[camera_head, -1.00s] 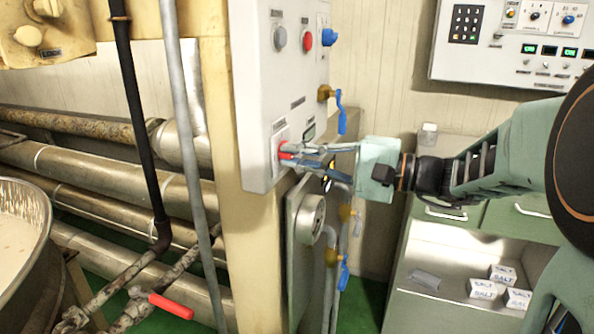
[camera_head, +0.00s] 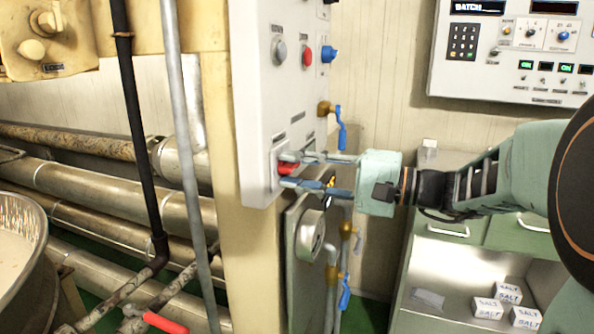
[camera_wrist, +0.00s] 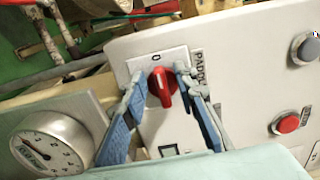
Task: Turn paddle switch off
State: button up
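The paddle switch (camera_wrist: 162,88) is a red rotary knob on a pale square plate, with a "0" above it and a partly hidden label starting "PADDL" beside it. Its handle runs roughly up and down in the wrist view, its upper end toward the "0". In the head view the switch (camera_head: 286,169) sits low on the white control panel (camera_head: 256,130). My gripper (camera_wrist: 159,82) is open, one finger on each side of the knob. Gaps seem to show between fingers and knob; I cannot tell whether either touches. The gripper also shows in the head view (camera_head: 284,169).
A round gauge (camera_wrist: 52,142) is close beside the left finger. A red button (camera_wrist: 288,123) and grey button (camera_wrist: 306,48) share the panel. Blue-handled valves (camera_head: 341,130) stand at its right edge. A green cabinet (camera_head: 440,235) is behind my arm.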

jog(key=v, duration=1.2)
